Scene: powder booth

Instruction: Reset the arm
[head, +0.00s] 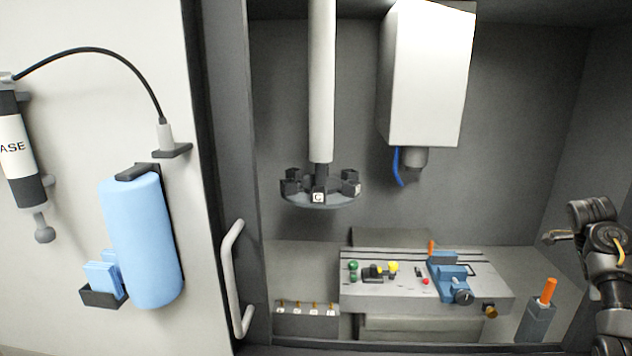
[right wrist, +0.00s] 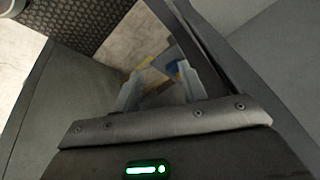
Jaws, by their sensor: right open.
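My right arm comes in at the right edge of the head view, with my right gripper (head: 556,237) raised at the right side of the booth opening. The gripper points left and holds nothing that I can see. In the right wrist view the two pale fingers of my right gripper (right wrist: 165,88) stand apart, with floor and some blurred blue and yellow bits showing between and beyond them. My left gripper is in neither view.
A grey machine table (head: 390,306) carries a blue vise (head: 452,284) and several small coloured parts. A tool carousel (head: 320,200) and white spindle head (head: 428,75) hang above. An orange-handled item (head: 548,291) stands in a grey holder (head: 536,322). A door handle (head: 232,280) juts out left.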

